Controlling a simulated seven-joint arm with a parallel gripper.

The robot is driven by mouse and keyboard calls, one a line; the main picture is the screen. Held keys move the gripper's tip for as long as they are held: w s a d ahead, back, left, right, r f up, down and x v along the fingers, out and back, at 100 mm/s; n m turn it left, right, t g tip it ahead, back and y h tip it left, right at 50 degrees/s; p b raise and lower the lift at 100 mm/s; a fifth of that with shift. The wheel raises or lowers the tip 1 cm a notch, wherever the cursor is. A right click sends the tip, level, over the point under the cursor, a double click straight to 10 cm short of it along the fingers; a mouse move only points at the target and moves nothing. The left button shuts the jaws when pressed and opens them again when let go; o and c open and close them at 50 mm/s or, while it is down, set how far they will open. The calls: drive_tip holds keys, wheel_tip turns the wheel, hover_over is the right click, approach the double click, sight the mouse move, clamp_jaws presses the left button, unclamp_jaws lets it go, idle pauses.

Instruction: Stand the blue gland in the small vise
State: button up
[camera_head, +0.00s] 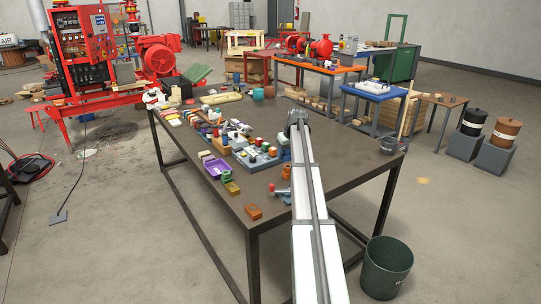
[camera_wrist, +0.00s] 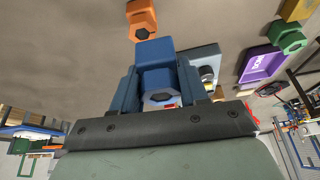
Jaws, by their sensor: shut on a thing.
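The blue gland (camera_wrist: 154,52) is between the two blue fingers of my gripper (camera_wrist: 158,76) in the wrist view. My gripper is shut on it, and a dark hexagonal opening shows at its near end. In the head view, my arm covers most of my gripper, with only a little blue showing at its left, above the table (camera_head: 345,165). I cannot pick out the small vise for certain. A small grey and red item (camera_head: 283,191) left of my arm may be it, but it is too small to tell.
A purple tray (camera_head: 216,168), a green gland (camera_head: 226,177) and an orange block (camera_head: 253,211) are left. The table's right side is mostly clear.

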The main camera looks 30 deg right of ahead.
drive_tip(key=shift+m, duration=0.5)
drive_tip(key=s+d, duration=0.1)
drive_tip(key=s, duration=0.1)
drive_tip(key=s+d, duration=0.1)
drive_tip(key=s, duration=0.2)
drive_tip(key=s+d, duration=0.1)
drive_tip(key=s, duration=0.2)
drive_tip(key=shift+s+d+r, duration=0.15)
drive_tip(key=shift+s+d, duration=0.1)
drive_tip(key=shift+d, duration=0.05)
drive_tip(key=s+a, duration=0.1)
drive_tip(key=s+n, duration=0.1)
drive_tip(key=s+a+n, duration=0.1)
drive_tip(key=shift+a+f+y, duration=0.25)
drive_tip(key=shift+a+y, duration=0.05)
drive_tip(key=shift+y, duration=0.1)
drive_tip(key=shift+f, duration=0.1)
drive_tip(key=shift+f, duration=2.3)
drive_tip(key=shift+f, duration=1.2)
